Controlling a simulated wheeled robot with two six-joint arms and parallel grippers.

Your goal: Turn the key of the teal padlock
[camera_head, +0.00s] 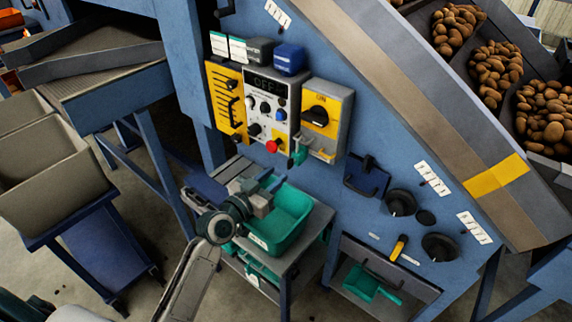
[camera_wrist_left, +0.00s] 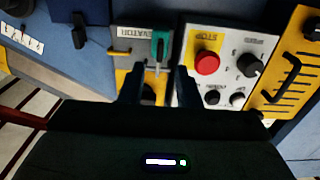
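The teal padlock (camera_head: 299,151) hangs at the lower left corner of the yellow and grey switch box (camera_head: 340,105), beside the red stop button. In the left wrist view the padlock (camera_wrist_left: 160,46) shows ahead of my fingertips, between their lines, against a grey and yellow panel. A thin grey part extends from it; I cannot tell whether this is the key. My left gripper (camera_head: 272,184) is open and empty, below and left of the padlock and apart from it. Its two fingers (camera_wrist_left: 160,82) show in the wrist view. My right gripper is in neither view.
The red stop button (camera_head: 272,146) and control panel (camera_head: 265,105) are close to the padlock. A teal bin (camera_head: 296,207) stands on a small table under my left gripper. A blue clipboard-like plate (camera_head: 366,178) and black knobs sit to the right.

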